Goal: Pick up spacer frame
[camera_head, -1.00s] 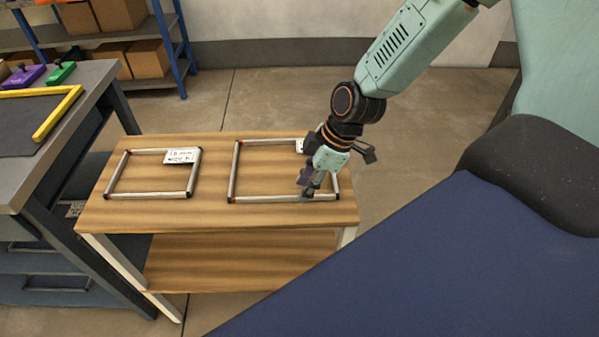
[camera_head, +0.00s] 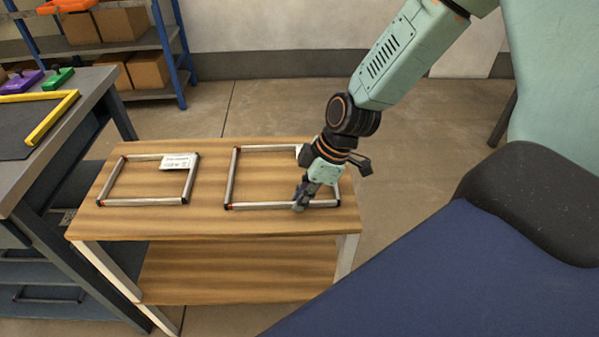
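Two thin silver rectangular spacer frames with dark corners lie flat on a wooden table. The left spacer frame (camera_head: 155,201) has a white label at its upper right corner. The right spacer frame (camera_head: 232,178) is larger, and its right part is partly hidden by my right arm. My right gripper (camera_head: 300,202) points down at the front bar of the right frame, with its fingertips at the bar. The fingers look close together, but whether they are shut on the bar cannot be made out. My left gripper is not in view.
The wooden table (camera_head: 215,222) has a lower shelf (camera_head: 235,275). A grey workbench (camera_head: 95,85) with a yellow bar (camera_head: 52,118) stands close on the left. A blue rack (camera_head: 165,45) with cardboard boxes is behind. A large dark blue surface (camera_head: 440,275) fills the lower right.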

